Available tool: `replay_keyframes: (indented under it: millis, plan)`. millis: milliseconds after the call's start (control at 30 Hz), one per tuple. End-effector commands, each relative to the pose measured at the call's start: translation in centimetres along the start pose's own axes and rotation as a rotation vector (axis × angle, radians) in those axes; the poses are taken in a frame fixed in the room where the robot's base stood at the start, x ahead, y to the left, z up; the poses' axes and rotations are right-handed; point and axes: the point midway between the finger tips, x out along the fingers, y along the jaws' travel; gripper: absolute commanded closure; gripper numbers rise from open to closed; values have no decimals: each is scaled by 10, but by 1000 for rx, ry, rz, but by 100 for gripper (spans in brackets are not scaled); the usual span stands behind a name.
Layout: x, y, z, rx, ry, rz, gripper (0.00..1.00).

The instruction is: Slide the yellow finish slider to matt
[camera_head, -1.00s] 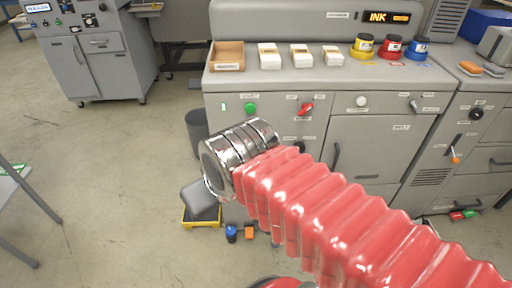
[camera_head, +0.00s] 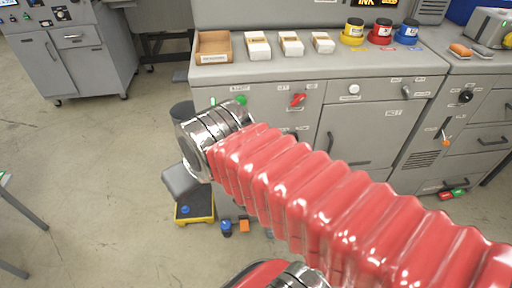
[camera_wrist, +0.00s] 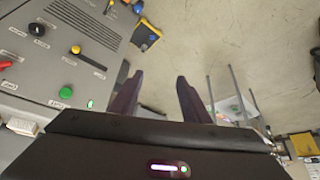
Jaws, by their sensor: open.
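In the wrist view, a yellow slider knob (camera_wrist: 76,49) sits at the upper-left end of a dark slot (camera_wrist: 92,60) on a grey panel. The labels beside it are too small to read. My gripper (camera_wrist: 158,75) is open and empty, its dark fingers pointing past the panel's edge toward the floor, to the right of the slider and apart from it. In the head view, the red bellows and silver wrist of my arm cover part of the grey cabinet (camera_head: 378,135); the slider and my fingers are hidden there.
A green button (camera_wrist: 66,92), a black knob (camera_wrist: 37,29) and a red lever (camera_wrist: 5,64) share the panel. A yellow-rimmed tray (camera_head: 195,219) stands on the floor before the cabinet. Open floor (camera_head: 90,180) lies to the left.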

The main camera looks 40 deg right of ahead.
Motion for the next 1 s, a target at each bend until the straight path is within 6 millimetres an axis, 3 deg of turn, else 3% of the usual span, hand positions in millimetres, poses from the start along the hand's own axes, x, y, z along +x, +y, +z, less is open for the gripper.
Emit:
replay_keyframes:
  millis: [500, 700, 1000]
  plan:
    - [100, 61, -83, 87, 182, 94, 57]
    - [139, 91, -104, 113, 261, 128, 57]
    - [195, 137, -120, 151, 378, 173, 57]
